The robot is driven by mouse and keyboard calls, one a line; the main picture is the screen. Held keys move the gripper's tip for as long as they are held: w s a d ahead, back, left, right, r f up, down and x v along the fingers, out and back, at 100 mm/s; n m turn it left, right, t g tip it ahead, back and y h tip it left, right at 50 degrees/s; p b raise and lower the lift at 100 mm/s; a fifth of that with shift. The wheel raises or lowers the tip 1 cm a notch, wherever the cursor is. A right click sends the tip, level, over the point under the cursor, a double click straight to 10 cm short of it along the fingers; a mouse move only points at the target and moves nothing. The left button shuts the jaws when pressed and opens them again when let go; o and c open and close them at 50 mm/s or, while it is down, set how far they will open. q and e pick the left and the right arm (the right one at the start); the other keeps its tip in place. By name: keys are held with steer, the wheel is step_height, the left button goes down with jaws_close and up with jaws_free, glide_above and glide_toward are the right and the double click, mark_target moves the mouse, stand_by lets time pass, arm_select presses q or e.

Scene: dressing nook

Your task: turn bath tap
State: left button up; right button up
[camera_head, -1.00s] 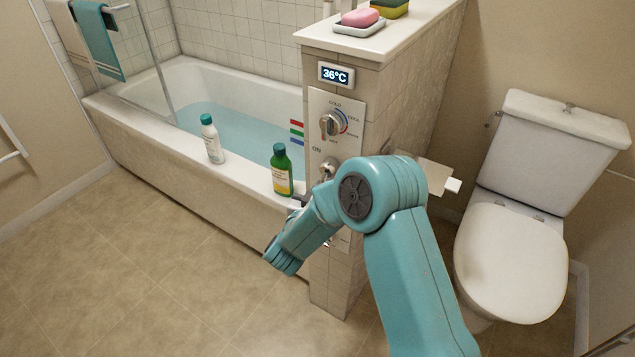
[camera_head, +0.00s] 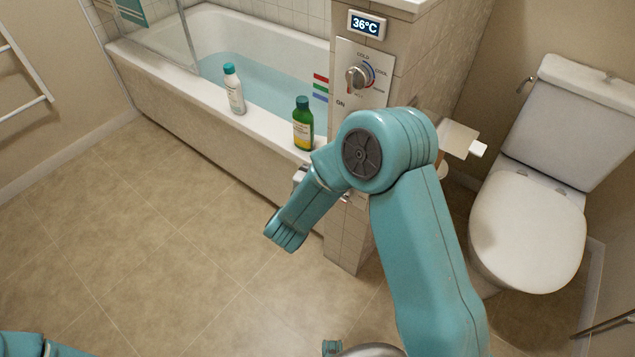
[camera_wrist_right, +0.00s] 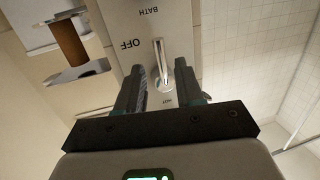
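The tap panel (camera_head: 372,66) is on the tiled end wall of the bath. Its upper round dial (camera_head: 357,78) has cold-to-hot markings. The word ON shows below the dial, and my right arm covers the panel beneath it. In the right wrist view a slim chrome lever (camera_wrist_right: 159,60) stands on the panel (camera_wrist_right: 180,22), near the words OFF and BATH. My right gripper (camera_wrist_right: 160,76) is open, one finger on each side of the lever's base; contact cannot be told. In the head view this gripper is hidden behind my arm. My left gripper is not in view.
A temperature display (camera_head: 366,25) reads 36°C. A white bottle (camera_head: 234,90) and a green bottle (camera_head: 303,125) stand on the rim of the water-filled bath (camera_head: 195,93). A toilet (camera_head: 527,225) and paper holder (camera_head: 460,140) are at the right. The floor at left is clear.

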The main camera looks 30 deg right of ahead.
steer(key=f+v, duration=0.1)
steer(key=v, duration=0.8)
steer(key=shift+s+a+r, duration=0.2)
steer(key=shift+a+r, duration=0.15)
steer(key=shift+r, duration=0.2)
